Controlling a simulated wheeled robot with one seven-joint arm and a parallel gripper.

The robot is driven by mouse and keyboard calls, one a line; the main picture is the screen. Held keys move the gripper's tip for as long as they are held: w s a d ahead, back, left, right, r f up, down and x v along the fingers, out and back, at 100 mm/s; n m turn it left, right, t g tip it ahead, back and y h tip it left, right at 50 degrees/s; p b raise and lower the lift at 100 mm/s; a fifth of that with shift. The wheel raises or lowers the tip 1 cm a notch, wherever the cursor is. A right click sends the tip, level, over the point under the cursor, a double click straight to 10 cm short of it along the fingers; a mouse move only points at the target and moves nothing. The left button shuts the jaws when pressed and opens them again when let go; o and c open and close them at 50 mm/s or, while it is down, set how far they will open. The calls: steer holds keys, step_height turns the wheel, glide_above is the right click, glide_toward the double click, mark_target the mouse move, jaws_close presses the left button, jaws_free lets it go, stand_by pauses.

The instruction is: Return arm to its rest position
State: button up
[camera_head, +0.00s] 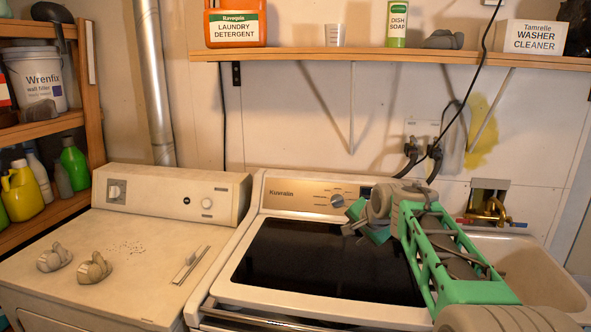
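My arm, with a green frame and grey joints, comes in from the lower right and reaches over the right side of the washer (318,257). My gripper (357,222) is at the arm's far end, above the rear part of the black washer lid and just in front of the control panel (300,196). It is small, angled and partly covered by the grey wrist, so whether its fingers are open or shut does not show. I see nothing clearly held in it.
A sink (535,262) with a brass faucet (492,208) is right of the arm. A dryer (130,250) on the left bears two grey lumps and a small flat tool (190,265). A wall shelf (390,57) with bottles runs above. Hoses (425,155) hang behind the arm.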

steer(key=s+f+n+g, duration=0.2)
steer(key=s+f+n, duration=0.2)
steer(key=s, duration=1.3)
steer(key=s+f+n+g+h, duration=0.1)
steer(key=s+f+n+g, duration=0.2)
steer(key=s+f, duration=0.6)
steer(key=s+a+n, duration=0.1)
steer(key=s+n, duration=0.1)
steer(key=s, duration=0.7)
steer(key=shift+s+n, duration=0.2)
steer(key=shift+n, duration=0.1)
steer(key=shift+r, duration=0.1)
steer(key=shift+c, duration=0.2)
